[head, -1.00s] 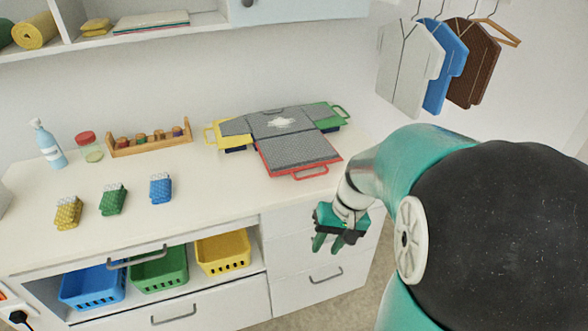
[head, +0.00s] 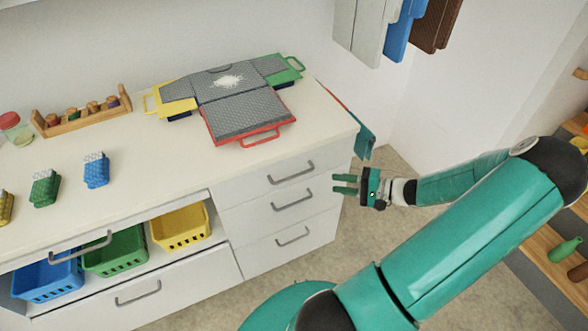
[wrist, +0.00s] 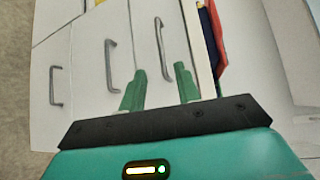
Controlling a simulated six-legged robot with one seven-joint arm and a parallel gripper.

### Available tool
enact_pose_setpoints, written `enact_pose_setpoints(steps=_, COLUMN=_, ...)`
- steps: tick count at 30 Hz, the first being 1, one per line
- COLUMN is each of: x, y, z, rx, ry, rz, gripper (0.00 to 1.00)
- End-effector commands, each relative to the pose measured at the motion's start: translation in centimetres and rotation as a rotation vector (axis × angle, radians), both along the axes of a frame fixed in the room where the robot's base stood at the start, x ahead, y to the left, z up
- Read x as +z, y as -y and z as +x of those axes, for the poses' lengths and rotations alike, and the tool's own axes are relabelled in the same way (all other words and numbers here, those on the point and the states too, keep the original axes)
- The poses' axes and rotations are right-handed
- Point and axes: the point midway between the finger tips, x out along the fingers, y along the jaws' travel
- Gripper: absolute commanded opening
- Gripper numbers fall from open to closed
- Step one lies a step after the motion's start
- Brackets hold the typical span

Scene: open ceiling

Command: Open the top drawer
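The top drawer (head: 248,188) is the uppermost of three white drawers at the right end of the cabinet, and it is closed. Its grey bar handle (head: 291,173) is on its front. In the wrist view, turned sideways, this handle (wrist: 164,48) is the rightmost of three, beyond and between my two green fingers. My gripper (head: 343,184) is open and empty, to the right of the drawer handles in the head view, pointing towards them. It also shows in the wrist view (wrist: 158,82). The fingertips appear apart from the handle.
The middle handle (head: 293,200) and bottom handle (head: 292,237) lie below. Hanging shirts (head: 398,20) are at upper right. Floor (head: 330,255) is free in front of the drawers.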

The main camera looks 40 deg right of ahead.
Motion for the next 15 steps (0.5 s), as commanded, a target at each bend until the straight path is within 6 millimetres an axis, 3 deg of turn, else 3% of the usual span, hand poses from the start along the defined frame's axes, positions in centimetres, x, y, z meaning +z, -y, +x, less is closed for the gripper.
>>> enact_pose_setpoints(steps=8, x=-0.2, y=-1.0, z=0.7, rx=-0.024, ry=0.024, rz=0.01, gripper=0.32)
enact_pose_setpoints(steps=15, x=-0.9, y=-3.3, z=4.6, rx=-0.021, ry=0.021, rz=0.01, gripper=0.32)
